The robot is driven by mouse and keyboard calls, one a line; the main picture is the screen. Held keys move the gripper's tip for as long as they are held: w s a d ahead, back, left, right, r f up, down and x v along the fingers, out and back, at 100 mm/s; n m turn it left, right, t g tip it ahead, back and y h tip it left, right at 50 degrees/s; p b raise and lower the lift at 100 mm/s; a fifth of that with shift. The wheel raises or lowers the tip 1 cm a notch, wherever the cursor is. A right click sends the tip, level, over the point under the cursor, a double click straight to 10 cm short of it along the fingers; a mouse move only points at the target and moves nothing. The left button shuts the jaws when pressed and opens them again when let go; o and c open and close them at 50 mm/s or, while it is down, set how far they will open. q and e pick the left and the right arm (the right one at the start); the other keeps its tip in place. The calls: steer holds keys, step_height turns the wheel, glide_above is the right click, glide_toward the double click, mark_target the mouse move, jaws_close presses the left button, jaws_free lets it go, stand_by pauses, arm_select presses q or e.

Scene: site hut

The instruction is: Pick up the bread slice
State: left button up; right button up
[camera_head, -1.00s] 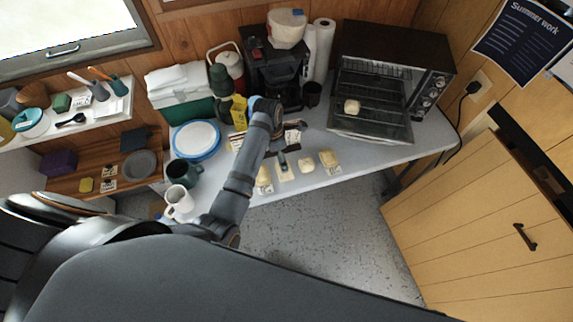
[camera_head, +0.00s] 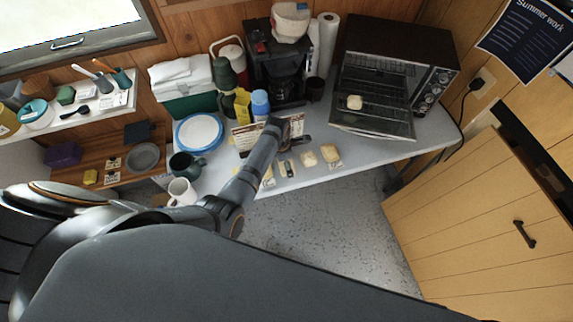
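Several small pale, bread-like pieces lie in a row along the front of the grey table. One piece (camera_head: 308,159) and a squarer one (camera_head: 331,154) are in plain view, right of my arm. A narrow piece (camera_head: 287,169) lies closer to the arm, and another is partly covered by it. I cannot tell for certain which is the bread slice. One more pale piece (camera_head: 355,102) rests on the open oven door. My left gripper (camera_head: 297,140) is behind the row, apparently above the table; its fingers are too small and dark to read. My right gripper is out of view.
The toaster oven (camera_head: 395,50) stands at the back right, door down. A plate (camera_head: 199,131), green mug (camera_head: 184,165) and white mug (camera_head: 181,191) stand left of my arm.

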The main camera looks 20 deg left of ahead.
arm_select(q)
steer(key=c, duration=1.1)
steer(key=shift+o, duration=0.2)
steer(key=shift+r, duration=0.1)
